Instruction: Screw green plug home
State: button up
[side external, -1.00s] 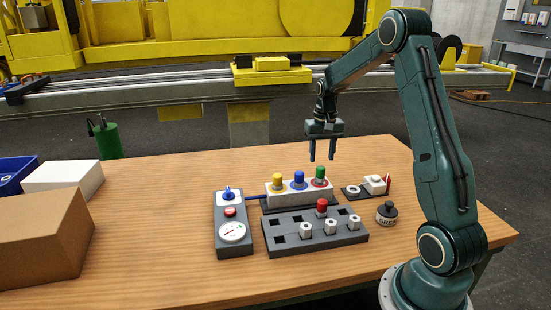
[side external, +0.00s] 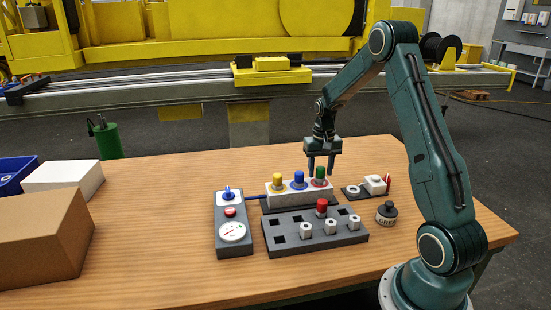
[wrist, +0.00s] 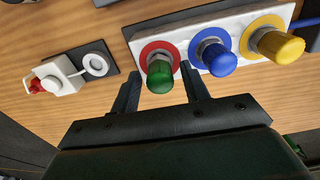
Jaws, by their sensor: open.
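The green plug (side external: 320,172) stands upright in the red-ringed port at the right end of the white block (side external: 284,197). It also shows in the wrist view (wrist: 160,74), with a silver collar at its base. The blue plug (side external: 298,177) and the yellow plug (side external: 277,180) stand in the other ports of the block. My gripper (side external: 321,172) is open, with its fingers pointing down at either side of the green plug. In the wrist view its two fingertips (wrist: 158,78) lie left and right of the plug, with gaps showing.
A dark rack (side external: 285,240) with a red plug (side external: 321,206) and several white nuts stands in front of the block. A gauge box (side external: 233,232) is at left. A grease pot (side external: 387,212) and a small plate with white parts (side external: 353,191) are at right. Boxes (side external: 40,240) stand far left.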

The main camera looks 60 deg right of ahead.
grip_shut()
jog(key=shift+m, duration=0.3)
jog(key=m, duration=0.9)
jog(key=shift+f+m, duration=0.1)
jog(key=shift+m, duration=1.1)
